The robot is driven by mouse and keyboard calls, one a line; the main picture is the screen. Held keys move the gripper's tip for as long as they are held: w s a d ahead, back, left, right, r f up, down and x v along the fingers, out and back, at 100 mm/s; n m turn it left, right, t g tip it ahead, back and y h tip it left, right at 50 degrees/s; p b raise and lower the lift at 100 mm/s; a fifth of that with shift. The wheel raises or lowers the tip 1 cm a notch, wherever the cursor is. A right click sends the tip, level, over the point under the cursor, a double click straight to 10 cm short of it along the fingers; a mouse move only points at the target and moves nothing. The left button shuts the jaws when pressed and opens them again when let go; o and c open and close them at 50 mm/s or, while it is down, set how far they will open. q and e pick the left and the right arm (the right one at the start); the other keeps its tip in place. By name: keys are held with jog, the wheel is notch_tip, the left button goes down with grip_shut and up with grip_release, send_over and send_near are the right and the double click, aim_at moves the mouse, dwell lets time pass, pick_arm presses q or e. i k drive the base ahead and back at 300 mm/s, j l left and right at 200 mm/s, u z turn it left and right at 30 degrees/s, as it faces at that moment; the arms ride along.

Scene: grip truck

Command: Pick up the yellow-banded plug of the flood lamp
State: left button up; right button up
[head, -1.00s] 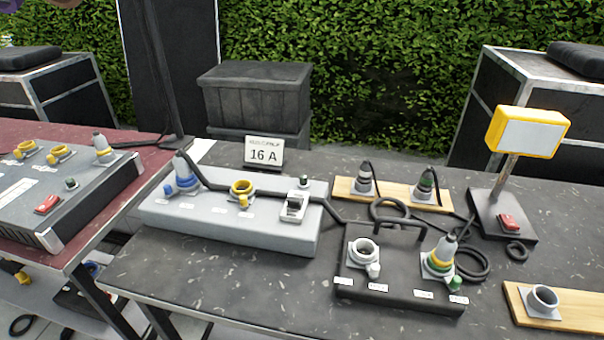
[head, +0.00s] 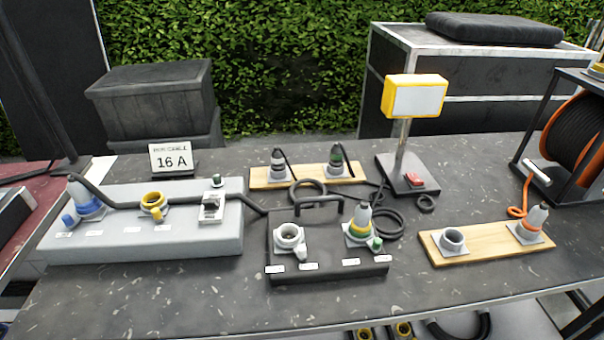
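The flood lamp (head: 415,97) has a yellow frame and a pale panel on a post. Its dark base (head: 400,178) carries a red switch and stands at the back right of the table. A grey plug with a yellow band (head: 359,229) stands upright, slightly tilted, at the right socket of the black box (head: 325,262). Green shows around it, and a black cable leaves its top towards the coils by the lamp. I cannot trace the cable fully to the lamp. Neither of my grippers is in view.
A grey box (head: 150,245) with a blue plug stands left. A wooden board (head: 262,178) with two plugs lies behind. Another board (head: 488,243) holds an empty socket and an orange-banded plug. A cable reel (head: 570,130) stands far right. The front table strip is clear.

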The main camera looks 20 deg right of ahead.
aim_at(361, 223)
jog(key=k+j+z, duration=0.15)
jog(key=z, duration=0.3)
jog(key=k+j+z, duration=0.2)
jog(key=z, duration=0.3)
